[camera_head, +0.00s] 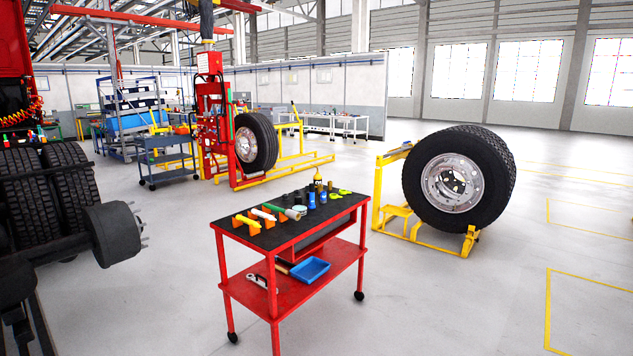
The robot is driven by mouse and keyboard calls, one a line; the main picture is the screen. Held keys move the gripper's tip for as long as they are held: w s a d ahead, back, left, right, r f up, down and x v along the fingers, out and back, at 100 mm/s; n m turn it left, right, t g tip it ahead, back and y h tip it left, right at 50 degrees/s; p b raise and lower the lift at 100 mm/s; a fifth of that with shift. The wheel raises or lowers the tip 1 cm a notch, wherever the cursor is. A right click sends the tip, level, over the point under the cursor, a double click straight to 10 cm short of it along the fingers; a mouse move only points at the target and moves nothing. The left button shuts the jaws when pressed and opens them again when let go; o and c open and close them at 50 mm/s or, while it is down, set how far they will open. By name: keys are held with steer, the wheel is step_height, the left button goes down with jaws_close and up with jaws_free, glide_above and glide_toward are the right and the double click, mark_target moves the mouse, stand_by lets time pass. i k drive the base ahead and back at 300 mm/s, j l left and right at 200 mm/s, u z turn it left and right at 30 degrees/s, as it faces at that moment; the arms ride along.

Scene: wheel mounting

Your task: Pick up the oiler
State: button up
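A small dark and yellow bottle with a narrow top (317,182), which looks like the oiler, stands upright near the back edge of the red tool cart's black top (265,236). It is small in the picture, so its details are hard to make out. Blue cylinders (312,200) stand just in front of it. My gripper is not in view.
Orange holders with yellow and pale tools (247,221), dark sockets (287,198) and green-yellow items (344,192) share the cart top. A blue tray (310,269) lies on the lower shelf. A large wheel (460,180) on a yellow stand is behind right. Floor around the cart is mostly clear.

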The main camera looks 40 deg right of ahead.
mark_target(318, 178)
steer(key=u, duration=0.15)
steer(key=i, duration=5.35)
steer(key=i+j+z, duration=0.2)
steer(key=i, duration=1.25)
steer(key=j+z, duration=0.15)
steer(key=z, duration=2.3)
